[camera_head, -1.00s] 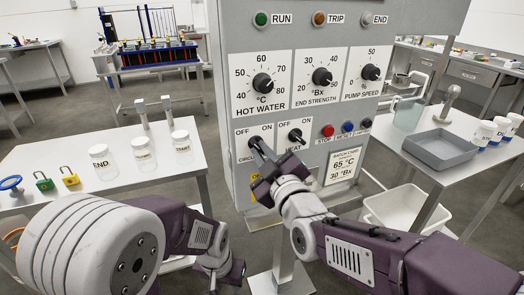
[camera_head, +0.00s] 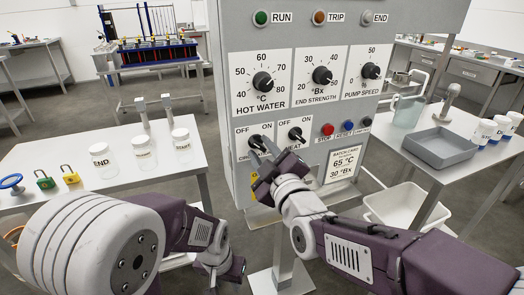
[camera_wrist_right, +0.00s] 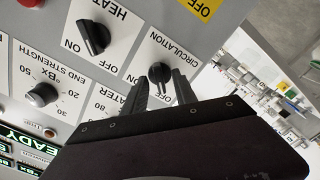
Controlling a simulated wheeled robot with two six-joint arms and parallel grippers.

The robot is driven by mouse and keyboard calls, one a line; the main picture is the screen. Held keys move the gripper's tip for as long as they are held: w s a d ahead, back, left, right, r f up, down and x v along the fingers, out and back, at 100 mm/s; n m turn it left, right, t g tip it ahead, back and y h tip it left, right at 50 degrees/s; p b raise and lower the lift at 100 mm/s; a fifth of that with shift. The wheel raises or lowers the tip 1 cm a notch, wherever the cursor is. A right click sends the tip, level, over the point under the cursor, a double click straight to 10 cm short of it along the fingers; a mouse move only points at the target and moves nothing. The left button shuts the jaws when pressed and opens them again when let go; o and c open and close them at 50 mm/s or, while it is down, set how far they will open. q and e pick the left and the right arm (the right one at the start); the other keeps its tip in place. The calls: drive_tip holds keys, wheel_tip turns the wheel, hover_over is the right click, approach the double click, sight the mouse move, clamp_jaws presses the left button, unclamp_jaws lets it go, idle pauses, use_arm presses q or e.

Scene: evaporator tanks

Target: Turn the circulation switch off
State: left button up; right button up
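The black circulation switch (camera_wrist_right: 160,73) is on the grey control panel, under OFF and ON labels. In the head view its knob (camera_head: 257,143) is partly hidden by my right gripper (camera_head: 264,158). In the right wrist view, which is turned over, my right gripper (camera_wrist_right: 160,91) is open, with one finger on each side of the knob. I cannot tell whether the fingers touch it, or which label the knob points to. My left gripper (camera_head: 222,280) hangs low at the bottom of the head view; its fingers are not clear.
The heat switch (camera_head: 295,134) is close on the right of the circulation switch. Stop and other buttons (camera_head: 328,129) are farther right, and dials (camera_head: 263,82) are above. A table with jars (camera_head: 103,162) stands left; one with a grey tray (camera_head: 440,148) stands right.

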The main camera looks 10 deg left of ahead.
drive_tip(key=v, duration=0.9)
drive_tip(key=shift+p, duration=0.35)
drive_tip(key=shift+d, duration=0.1)
